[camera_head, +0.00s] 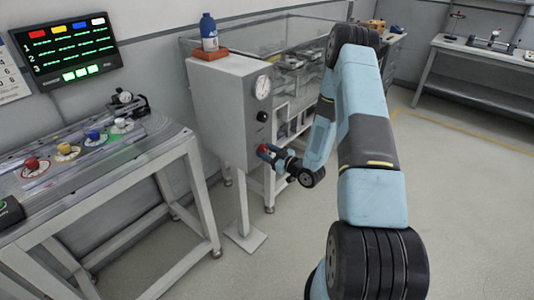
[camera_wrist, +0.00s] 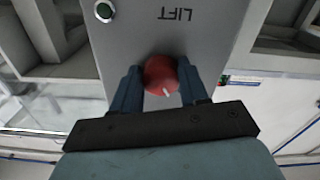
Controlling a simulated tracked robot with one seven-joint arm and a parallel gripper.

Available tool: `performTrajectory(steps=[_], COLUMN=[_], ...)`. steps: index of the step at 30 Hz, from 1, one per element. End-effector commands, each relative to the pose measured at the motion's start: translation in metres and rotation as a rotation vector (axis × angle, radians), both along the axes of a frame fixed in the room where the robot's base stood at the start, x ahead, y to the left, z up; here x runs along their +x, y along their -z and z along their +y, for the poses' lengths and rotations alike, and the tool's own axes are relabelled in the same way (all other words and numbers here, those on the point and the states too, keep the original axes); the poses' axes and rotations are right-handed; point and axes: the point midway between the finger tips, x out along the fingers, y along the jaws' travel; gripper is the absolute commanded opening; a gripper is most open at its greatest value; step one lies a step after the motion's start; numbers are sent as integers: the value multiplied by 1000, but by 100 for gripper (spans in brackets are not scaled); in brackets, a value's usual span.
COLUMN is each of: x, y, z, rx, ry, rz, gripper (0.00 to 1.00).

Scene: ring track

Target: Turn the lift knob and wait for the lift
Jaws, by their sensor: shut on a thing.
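The red lift knob (camera_wrist: 161,76) sits on the grey lift panel (camera_wrist: 210,28), under the upside-down word LIFT in the wrist view. A small white mark shows on the knob's face. My gripper (camera_wrist: 161,84) has its two blue fingers on either side of the knob, shut on it. In the head view the knob (camera_head: 263,149) shows low on the front of the grey box (camera_head: 225,110), with my gripper (camera_head: 269,152) at it. A round gauge (camera_head: 262,87) and a black knob (camera_head: 262,116) sit above it. A green button or lamp (camera_wrist: 104,10) shows near the panel's edge.
A clear-walled tank (camera_head: 280,40) stands behind the box. A blue bottle (camera_head: 208,32) stands on a reddish block on top of the box. A bench (camera_head: 165,155) with several coloured knobs is at left, below a display (camera_head: 66,48). Open floor (camera_head: 460,190) lies at right.

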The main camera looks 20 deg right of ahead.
Motion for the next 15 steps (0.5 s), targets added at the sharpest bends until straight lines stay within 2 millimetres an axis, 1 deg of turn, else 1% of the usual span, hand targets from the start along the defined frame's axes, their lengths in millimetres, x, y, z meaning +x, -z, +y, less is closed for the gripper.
performTrajectory(steps=[1,11,12,15], x=[-1,-1,-1,-1], y=[3,3,3,2], z=[-2,-1,-1,-1], rx=[-5,-5,-5,-4], ry=[3,2,2,1], rz=[6,6,6,4], gripper=[13,13,47,57])
